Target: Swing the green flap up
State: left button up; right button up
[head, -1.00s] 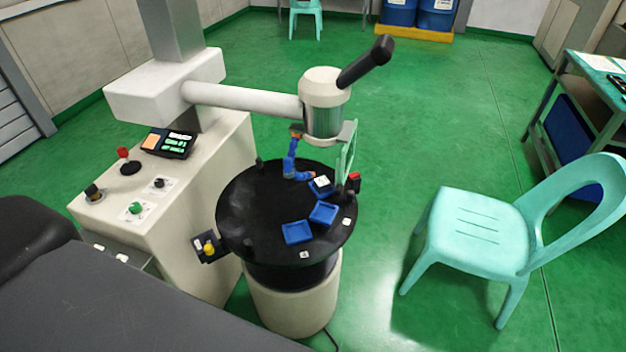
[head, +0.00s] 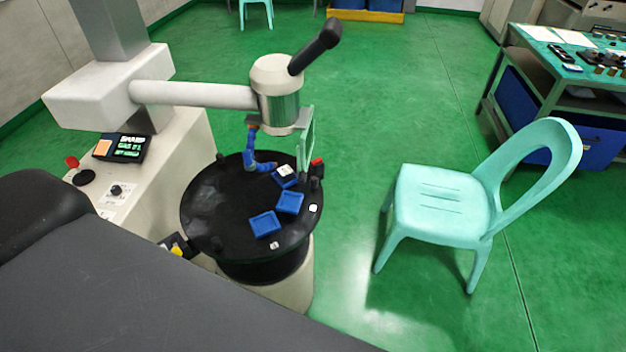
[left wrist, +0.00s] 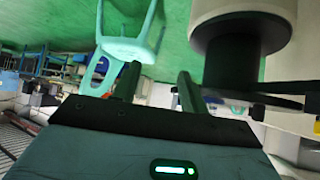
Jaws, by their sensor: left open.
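The green flap (head: 306,140) is a thin, translucent green panel. In the head view it hangs upright at the right side of the machine head (head: 279,95), above the right part of the round black table (head: 215,215). My left gripper (left wrist: 157,85) shows in the left wrist view with its two dark fingers apart and nothing between them. It is away from the flap, which I cannot make out in that view. Neither gripper shows in the head view.
Blue trays (head: 265,224) and a blue jointed hose (head: 250,150) are on the table. A mint chair (head: 440,205) stands right; green floor between is clear. A workbench (head: 570,55) stands far right.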

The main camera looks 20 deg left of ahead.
pick_arm(q)
jog(key=w+a+f+t+y+b, duration=0.1)
jog(key=w+a+b, duration=0.15)
jog(key=w, duration=0.45)
jog(key=n+t+y+b, duration=0.3)
jog(key=t+y+b, duration=0.2)
jog(key=t+b, duration=0.25)
send_near(301, 182)
jog(key=d+x, duration=0.1)
jog(key=x, duration=0.2)
jog(key=shift+a+r+g, duration=0.25)
jog(key=shift+a+g, duration=0.1)
jog(key=shift+a, duration=0.1)
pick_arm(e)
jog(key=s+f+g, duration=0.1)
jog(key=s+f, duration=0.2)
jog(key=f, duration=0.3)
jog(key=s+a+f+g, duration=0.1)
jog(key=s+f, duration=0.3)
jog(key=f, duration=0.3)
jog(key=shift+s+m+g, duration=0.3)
pick_arm(q)
jog(key=shift+w+a+r, duration=0.1)
jog(key=shift+w, duration=0.5)
jog(key=x, duration=0.6)
jog(key=shift+w+a, duration=0.15)
jog(key=shift+w, duration=0.1)
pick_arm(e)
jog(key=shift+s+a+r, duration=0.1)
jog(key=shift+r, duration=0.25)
